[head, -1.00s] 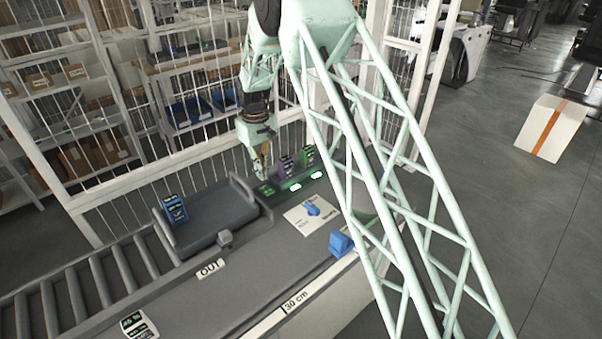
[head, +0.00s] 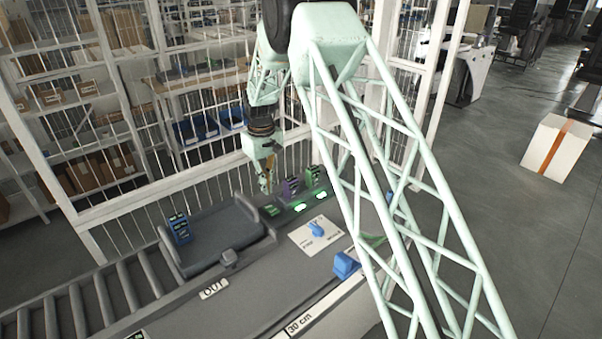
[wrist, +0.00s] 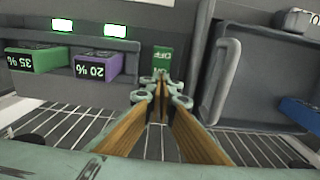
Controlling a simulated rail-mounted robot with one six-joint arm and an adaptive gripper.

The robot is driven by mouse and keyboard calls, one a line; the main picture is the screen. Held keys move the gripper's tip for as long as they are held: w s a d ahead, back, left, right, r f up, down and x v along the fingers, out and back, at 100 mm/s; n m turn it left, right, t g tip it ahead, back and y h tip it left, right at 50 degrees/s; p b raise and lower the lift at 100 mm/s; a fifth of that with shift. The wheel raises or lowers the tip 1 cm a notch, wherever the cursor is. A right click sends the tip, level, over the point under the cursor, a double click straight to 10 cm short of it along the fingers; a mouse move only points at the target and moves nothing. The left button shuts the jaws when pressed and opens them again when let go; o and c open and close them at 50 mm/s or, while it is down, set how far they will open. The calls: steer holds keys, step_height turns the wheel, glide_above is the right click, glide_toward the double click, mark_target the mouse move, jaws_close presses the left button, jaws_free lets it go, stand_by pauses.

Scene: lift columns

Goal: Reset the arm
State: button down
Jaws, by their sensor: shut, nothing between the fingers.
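My gripper (head: 266,186) hangs fingers-down on my arm, above the back edge of the bench. In the wrist view its two fingers (wrist: 162,92) meet at the tips, with nothing between them. A green block marked 35 % (wrist: 36,60) and a purple block marked 20 % (wrist: 98,66) sit in a dark holder with lit green lamps, beside my gripper. In the head view the purple block (head: 291,189) and green block (head: 313,177) stand to the right of my gripper. A small green tag (wrist: 163,58) shows just beyond the fingertips.
A grey tray (head: 212,238) with a blue block (head: 180,228) lies to the left. A white plate with a blue knob (head: 315,229) and another blue block (head: 346,264) are on the bench. A wire fence stands behind. A roller track (head: 78,309) runs left.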

steer(key=s+d+r+m+t+b, duration=0.1)
steer(key=s+d+r, duration=0.3)
steer(key=r, duration=0.5)
steer(key=s+d+r+b, duration=0.1)
steer(key=s+d+r, duration=0.35)
steer(key=r, duration=0.35)
steer(key=s+d+r+m+t+b, duration=0.1)
steer(key=s+d+r, duration=0.3)
steer(key=s+r, duration=0.35)
steer(key=s+d+r+m+b, duration=0.1)
steer(key=s+d+r+b, duration=0.1)
steer(key=s+d+r, duration=0.5)
steer(key=s+d+r+m+b, duration=0.1)
steer(key=s+d+r, duration=0.1)
steer(key=s, duration=0.8)
steer(key=s+d+r+m+b, duration=0.1)
steer(key=s, duration=0.9)
steer(key=s+d+f+m+t+b, duration=0.1)
steer(key=s+f, duration=0.1)
steer(key=s, duration=0.8)
steer(key=s+d+f+t+b, duration=0.1)
steer(key=s+d+f, duration=0.1)
steer(key=s, duration=0.8)
steer(key=shift+d+f+m+b, duration=0.2)
steer(key=shift+f+m+b, duration=0.1)
steer(key=shift+f+m, duration=0.15)
